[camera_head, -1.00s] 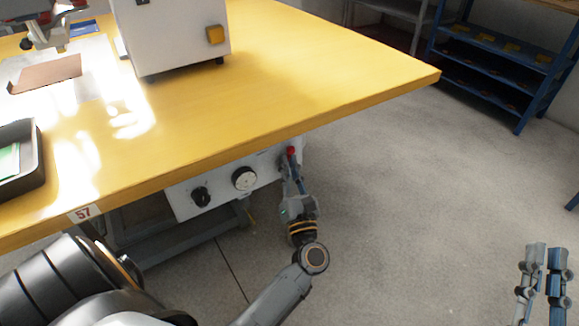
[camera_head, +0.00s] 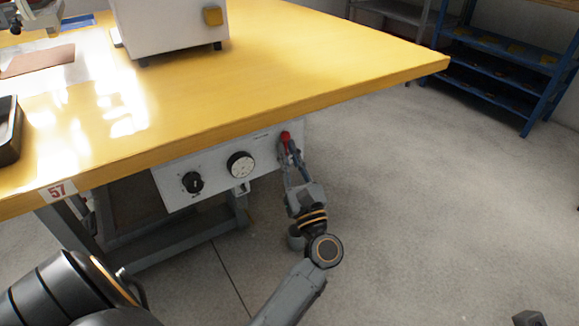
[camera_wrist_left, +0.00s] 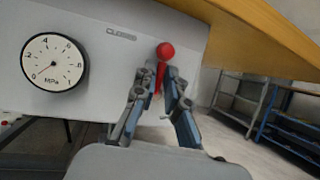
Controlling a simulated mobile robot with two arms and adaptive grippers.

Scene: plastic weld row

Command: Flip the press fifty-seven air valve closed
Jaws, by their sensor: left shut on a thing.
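The air valve's red lever (camera_head: 285,135) is at the right end of the white panel (camera_head: 215,172) under the yellow table marked 57 (camera_head: 57,190). In the left wrist view the lever's red ball knob (camera_wrist_left: 165,51) points up, just right of the word CLOSED (camera_wrist_left: 121,34). My left gripper (camera_head: 290,150) is shut on the lever below the knob; its fingers (camera_wrist_left: 156,80) hide the lever's lower part and pivot. My right gripper (camera_head: 529,318) shows only as a small grey piece at the bottom right edge.
A pressure gauge (camera_head: 240,164) and a black knob (camera_head: 192,182) are on the panel left of the lever. The table edge (camera_wrist_left: 265,35) hangs close above my left gripper. Open floor lies to the right, with blue shelves (camera_head: 500,75) behind.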

